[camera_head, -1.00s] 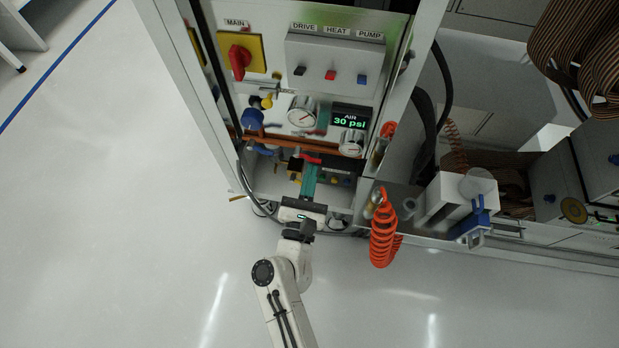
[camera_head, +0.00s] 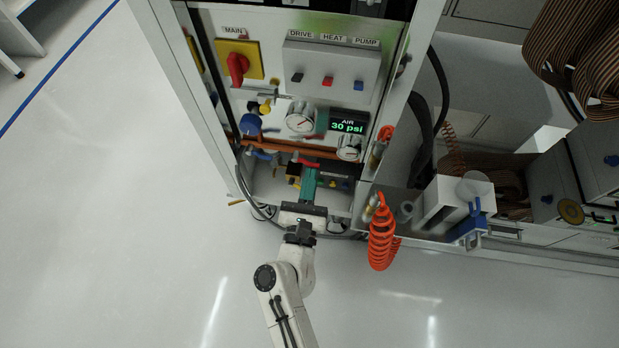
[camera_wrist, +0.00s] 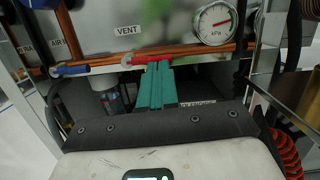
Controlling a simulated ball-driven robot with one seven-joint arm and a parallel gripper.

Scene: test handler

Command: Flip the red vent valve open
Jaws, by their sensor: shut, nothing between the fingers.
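The red vent valve handle (camera_wrist: 148,59) lies roughly along the copper pipe, below the VENT label (camera_wrist: 127,30), in the wrist view. In the head view the red handle (camera_head: 307,162) shows just beyond my fingertips. My gripper (camera_wrist: 158,66) has teal fingers, shut together with nothing between them. The fingertips are right at the handle's right part and cover a little of it; I cannot tell whether they touch. In the head view my gripper (camera_head: 310,170) reaches into the cabinet's lower opening from the front.
A blue-handled valve (camera_wrist: 72,70) sits left of the red one on the pipe (camera_wrist: 95,64). A pressure gauge (camera_wrist: 213,22) is to the upper right. The air display (camera_head: 348,122) reads 30 psi. An orange coiled hose (camera_head: 382,235) hangs right of my arm. The floor at left is clear.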

